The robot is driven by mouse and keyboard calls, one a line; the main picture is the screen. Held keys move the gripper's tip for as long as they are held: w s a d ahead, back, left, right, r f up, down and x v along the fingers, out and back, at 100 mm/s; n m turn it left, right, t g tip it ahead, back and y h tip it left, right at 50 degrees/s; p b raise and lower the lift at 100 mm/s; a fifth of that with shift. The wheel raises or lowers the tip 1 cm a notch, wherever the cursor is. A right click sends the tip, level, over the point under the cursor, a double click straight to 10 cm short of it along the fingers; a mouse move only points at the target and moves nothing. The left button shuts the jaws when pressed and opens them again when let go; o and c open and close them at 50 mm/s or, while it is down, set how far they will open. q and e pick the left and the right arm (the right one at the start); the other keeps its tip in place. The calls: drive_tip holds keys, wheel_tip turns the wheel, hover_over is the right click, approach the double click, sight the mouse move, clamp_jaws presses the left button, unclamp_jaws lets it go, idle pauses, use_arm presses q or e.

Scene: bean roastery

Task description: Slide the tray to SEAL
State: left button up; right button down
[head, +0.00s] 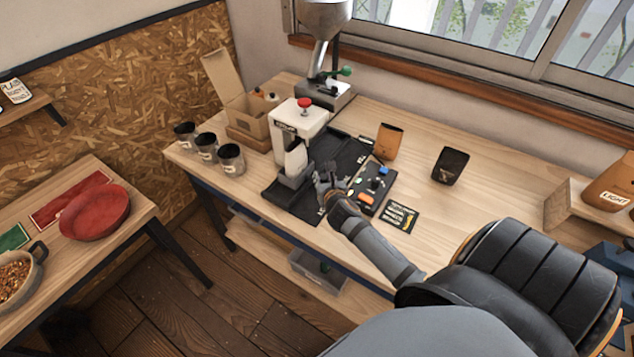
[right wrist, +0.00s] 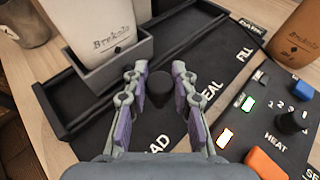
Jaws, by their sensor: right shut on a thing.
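The grey tray (head: 291,183) sits on the black slide track (head: 347,158) and carries an upright white bag (head: 296,158). In the right wrist view the tray (right wrist: 122,67) is at upper left, with the bag (right wrist: 95,28) in it. My right gripper (head: 325,184) is beside the tray, on its right. In the right wrist view its fingers (right wrist: 158,98) are around a dark round knob (right wrist: 158,84). The SEAL label (right wrist: 207,97) is just right of the fingers. My left gripper is not in view.
A white press with a red knob (head: 304,103) stands over the bag. A control panel (head: 372,187) with an orange switch lies right of the track. Dark cups (head: 207,147) stand at left, an open carton (head: 245,117) behind. Brown and black pouches stand at right.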

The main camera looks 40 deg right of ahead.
drive_tip(key=w+d, duration=0.1)
drive_tip(key=d, duration=0.1)
drive_tip(key=w+d+p, duration=0.1)
drive_tip(key=d, duration=0.2)
drive_tip(key=w+d, duration=0.1)
drive_tip(key=d, duration=0.1)
drive_tip(key=shift+d, duration=0.3)
drive_tip(key=c, duration=1.1)
unclamp_jaws()
drive_tip(key=shift+w, duration=0.1)
drive_tip(key=shift+o, duration=0.2)
drive_tip(key=v, duration=1.2)
drive_tip(key=shift+a, duration=0.15)
